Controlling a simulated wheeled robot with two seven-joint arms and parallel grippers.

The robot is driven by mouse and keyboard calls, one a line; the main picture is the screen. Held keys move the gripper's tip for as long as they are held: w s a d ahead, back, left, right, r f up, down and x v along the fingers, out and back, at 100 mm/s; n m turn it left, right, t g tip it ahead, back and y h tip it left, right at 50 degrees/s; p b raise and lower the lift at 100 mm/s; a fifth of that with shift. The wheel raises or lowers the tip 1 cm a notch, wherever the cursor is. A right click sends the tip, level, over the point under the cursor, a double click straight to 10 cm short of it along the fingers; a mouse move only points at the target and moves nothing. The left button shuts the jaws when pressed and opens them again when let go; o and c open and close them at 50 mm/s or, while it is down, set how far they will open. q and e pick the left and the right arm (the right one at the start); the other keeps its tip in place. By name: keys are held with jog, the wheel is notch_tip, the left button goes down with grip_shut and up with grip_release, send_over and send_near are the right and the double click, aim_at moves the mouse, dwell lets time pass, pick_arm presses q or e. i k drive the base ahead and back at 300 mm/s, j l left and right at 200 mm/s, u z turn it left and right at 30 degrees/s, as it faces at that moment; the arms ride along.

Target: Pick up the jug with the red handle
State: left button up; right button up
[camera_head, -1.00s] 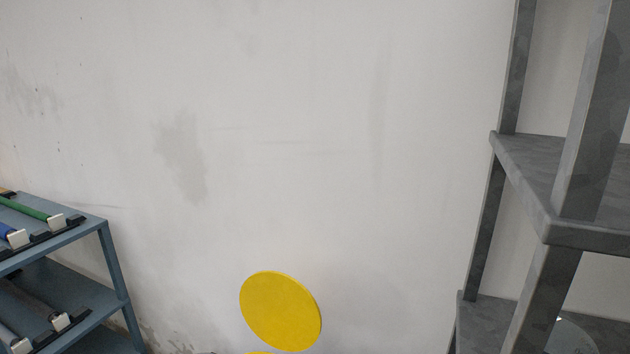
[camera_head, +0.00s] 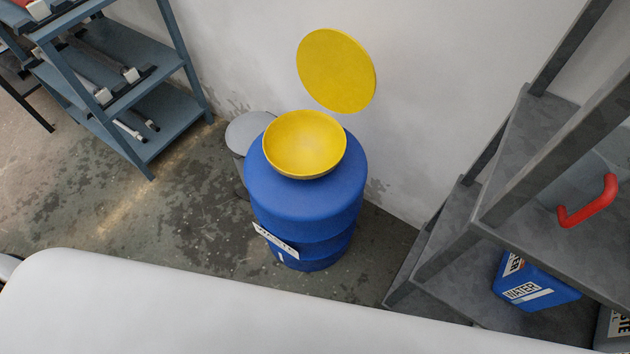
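A jug with a red handle (camera_head: 588,201) stands on a grey metal shelf at the right of the head view. Only its red handle and part of its pale body show; a shelf post and the picture edge hide the rest. Neither my left nor my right gripper is in view.
The grey shelf unit (camera_head: 520,150) fills the right side. A blue container labelled WATER (camera_head: 532,285) sits on its lower level. A blue drum (camera_head: 308,205) with a yellow funnel (camera_head: 304,143) and raised yellow lid (camera_head: 336,71) stands mid-floor. A blue-grey rack (camera_head: 172,117) stands left.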

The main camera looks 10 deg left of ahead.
aim_at(593, 182)
jog(key=k+j+z, duration=0.1)
jog(key=z, duration=1.15)
jog(key=u, duration=1.55)
jog(key=k+z, duration=0.1)
jog(key=z, duration=1.45)
jog(key=k+l+u, duration=0.1)
jog(key=k+u, duration=0.3)
jog(key=i, duration=0.1)
